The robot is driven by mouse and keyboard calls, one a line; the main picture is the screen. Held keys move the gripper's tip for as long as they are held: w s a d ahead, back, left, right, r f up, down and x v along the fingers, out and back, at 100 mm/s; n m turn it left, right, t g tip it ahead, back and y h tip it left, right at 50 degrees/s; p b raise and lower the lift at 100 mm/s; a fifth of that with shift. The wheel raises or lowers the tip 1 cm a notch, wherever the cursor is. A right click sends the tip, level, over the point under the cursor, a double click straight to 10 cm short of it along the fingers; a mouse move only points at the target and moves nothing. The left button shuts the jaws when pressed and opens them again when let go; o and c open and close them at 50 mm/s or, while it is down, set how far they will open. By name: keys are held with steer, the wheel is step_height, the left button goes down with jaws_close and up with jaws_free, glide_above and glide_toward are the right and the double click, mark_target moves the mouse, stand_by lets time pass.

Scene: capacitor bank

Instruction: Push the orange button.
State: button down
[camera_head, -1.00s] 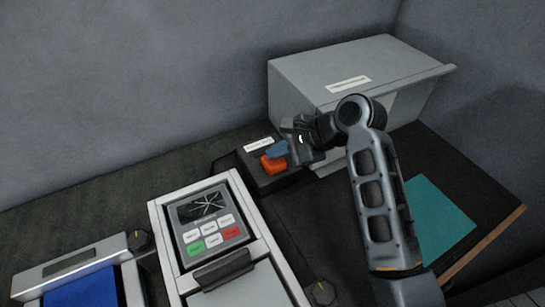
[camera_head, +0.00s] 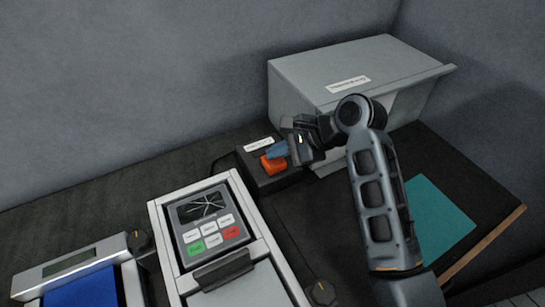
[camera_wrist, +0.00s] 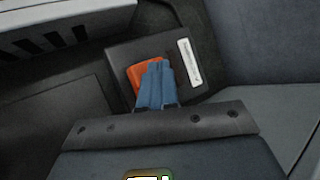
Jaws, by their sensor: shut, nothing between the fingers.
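The orange button (camera_head: 272,164) sits on top of a small black box (camera_head: 283,182) with a white label. My gripper (camera_head: 277,150) is shut and empty, its blue fingertips over the button's upper part in the head view. In the wrist view the blue fingers (camera_wrist: 157,70) overlap the orange button (camera_wrist: 142,73) and cover its middle and right side. The black box (camera_wrist: 120,53) shows around it. I cannot tell whether the fingertips touch the button.
A grey metal housing (camera_head: 310,79) stands right behind my gripper. A device with a keypad (camera_head: 210,234) is in front of the box. A blue-topped device (camera_head: 85,290) is at the lower left. A teal mat (camera_head: 438,217) lies at the right.

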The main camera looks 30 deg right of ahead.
mark_target(277, 161)
steer(key=shift+f, duration=0.5)
stand_by(0.6)
steer(key=shift+r+p, duration=0.15)
steer(key=shift+p, duration=0.4)
steer(key=shift+r+p, duration=0.35)
steer(key=shift+p, duration=0.35)
steer(key=shift+r, duration=0.1)
step_height(277, 161, up, 2)
steer(key=p, duration=0.3)
steer(key=shift+r, duration=1.9)
